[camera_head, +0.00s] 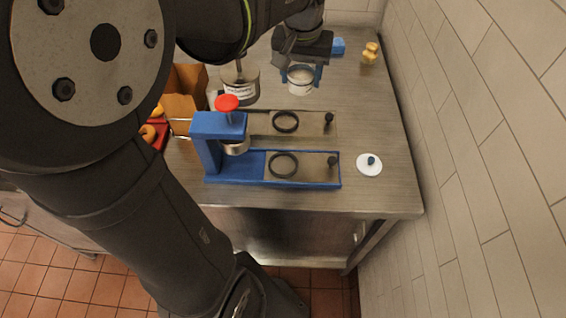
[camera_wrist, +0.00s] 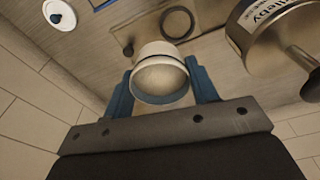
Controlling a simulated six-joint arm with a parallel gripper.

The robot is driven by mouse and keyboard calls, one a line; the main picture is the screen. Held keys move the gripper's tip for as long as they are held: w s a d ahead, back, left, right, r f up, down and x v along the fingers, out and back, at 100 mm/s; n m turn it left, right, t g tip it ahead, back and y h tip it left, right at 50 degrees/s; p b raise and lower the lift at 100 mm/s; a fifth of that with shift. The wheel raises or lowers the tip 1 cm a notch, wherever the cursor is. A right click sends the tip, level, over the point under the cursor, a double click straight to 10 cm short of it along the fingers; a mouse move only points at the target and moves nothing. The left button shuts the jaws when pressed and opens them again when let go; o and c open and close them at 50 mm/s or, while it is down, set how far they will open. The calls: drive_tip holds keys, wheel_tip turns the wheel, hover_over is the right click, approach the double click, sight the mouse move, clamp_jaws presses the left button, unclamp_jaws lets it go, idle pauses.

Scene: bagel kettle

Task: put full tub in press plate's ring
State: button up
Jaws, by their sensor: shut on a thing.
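My gripper (camera_head: 301,76) is shut on a whitish tub (camera_head: 300,88) with pale contents, at the back of the table. The tub looks upright; I cannot tell whether its base touches the table. In the wrist view the tub (camera_wrist: 161,75) sits between the blue fingers. The blue press (camera_head: 215,150) with a red knob stands at the front. Its plate (camera_head: 312,166) carries an empty dark ring (camera_head: 270,165) and a dark knob. A second plate (camera_head: 310,122) behind it carries another empty ring (camera_head: 273,122). The tub is behind both rings.
A labelled metal pot (camera_head: 240,91) stands left of the tub. A white lid (camera_head: 369,168) with a blue knob lies right of the press. A yellow object (camera_head: 371,53) and a blue block (camera_head: 338,46) are at the back. A cardboard box (camera_head: 183,103) is left. The table's right side is mostly clear.

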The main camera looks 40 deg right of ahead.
drive_tip(key=s+a+f+m, duration=0.1)
drive_tip(key=s+a+f, duration=0.1)
drive_tip(key=s+a, duration=0.45)
drive_tip(key=s+a+f+m, duration=0.2)
drive_tip(key=s+a, duration=0.2)
drive_tip(key=s, duration=0.6)
hover_over(284, 164)
drive_tip(key=f, duration=0.6)
drive_tip(key=shift+s+a+f, duration=0.1)
drive_tip(key=shift+a+f, duration=0.1)
drive_tip(key=shift+a, duration=0.1)
drive_tip(key=shift+f, duration=2)
drive_tip(key=shift+f, duration=0.15)
drive_tip(key=o, duration=1.1)
